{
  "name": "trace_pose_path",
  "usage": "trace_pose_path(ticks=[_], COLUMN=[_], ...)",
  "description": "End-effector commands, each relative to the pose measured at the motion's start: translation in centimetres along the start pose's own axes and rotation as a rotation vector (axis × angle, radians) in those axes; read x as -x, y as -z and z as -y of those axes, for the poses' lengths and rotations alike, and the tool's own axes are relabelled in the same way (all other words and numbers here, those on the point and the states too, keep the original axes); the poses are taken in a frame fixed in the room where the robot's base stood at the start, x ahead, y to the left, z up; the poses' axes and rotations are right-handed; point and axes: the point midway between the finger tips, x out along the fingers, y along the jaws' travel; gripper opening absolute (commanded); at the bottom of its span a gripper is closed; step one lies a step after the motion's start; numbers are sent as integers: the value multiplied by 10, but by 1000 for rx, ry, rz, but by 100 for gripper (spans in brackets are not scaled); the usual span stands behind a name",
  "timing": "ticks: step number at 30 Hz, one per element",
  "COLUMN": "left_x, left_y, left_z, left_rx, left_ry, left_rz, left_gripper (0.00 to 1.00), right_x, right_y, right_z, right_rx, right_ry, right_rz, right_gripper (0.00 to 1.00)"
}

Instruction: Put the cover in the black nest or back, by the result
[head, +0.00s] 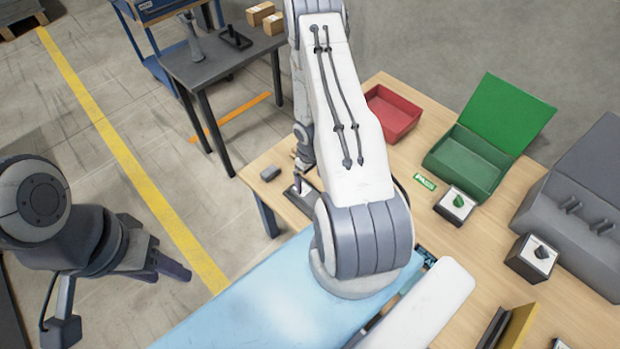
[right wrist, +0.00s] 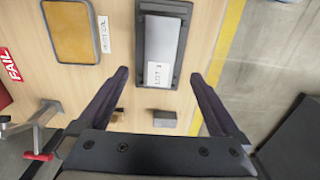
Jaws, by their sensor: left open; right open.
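My right gripper (right wrist: 160,100) is open in the right wrist view, its two dark fingers apart with nothing between their tips. Just beyond the tips is a dark rectangular tray (right wrist: 142,58) with a pale grey panel and a white "LOT 3" label (right wrist: 157,74). In the head view my right arm reaches over the bench's left end, and that tray (head: 290,194) shows partly below the gripper. My left gripper (head: 168,268) is open and empty over the floor at the left. I cannot tell which part is the cover; the black nest is not clearly seen.
A small grey block (right wrist: 164,118) lies near the tray, and an orange-topped plate (right wrist: 70,32) lies beside it. A red-handled clamp (right wrist: 38,140) is at left.

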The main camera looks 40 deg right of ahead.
Motion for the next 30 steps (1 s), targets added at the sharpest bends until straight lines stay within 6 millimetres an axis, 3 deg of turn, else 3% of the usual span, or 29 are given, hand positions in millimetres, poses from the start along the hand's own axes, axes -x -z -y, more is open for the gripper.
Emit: trace_pose_path(ticks=[1, 6, 13, 17, 20, 24, 27, 30], left_x=[16, 30, 30, 30, 30, 30, 30, 30], left_y=[1, 2, 2, 2, 2, 2, 2, 2], left_z=[-1, -2, -2, -2, -2, -2, -2, -2], left_rx=[0, 0, 1, 1, 1, 1, 1, 0], left_ry=[0, 0, 0, 0, 0, 0, 0, 0], left_rz=[0, 0, 0, 0, 0, 0, 0, 0], left_gripper=[50, 50, 50, 50, 50, 50, 50, 50], right_x=[16, 30, 32, 58, 103, 184, 236, 283], right_y=[0, 0, 1, 18, 41, 59, 51, 27], right_z=[0, 0, 1, 12, 38, 105, 159, 211], right_rx=[0, 0, 2, 34, 83, 167, 227, 291], right_ry=[0, 0, -2, -27, -62, -99, -102, -86], right_rz=[0, 0, 0, -3, -8, -20, -32, -46], right_gripper=[99, 99, 99, 99, 99, 99, 99, 99])
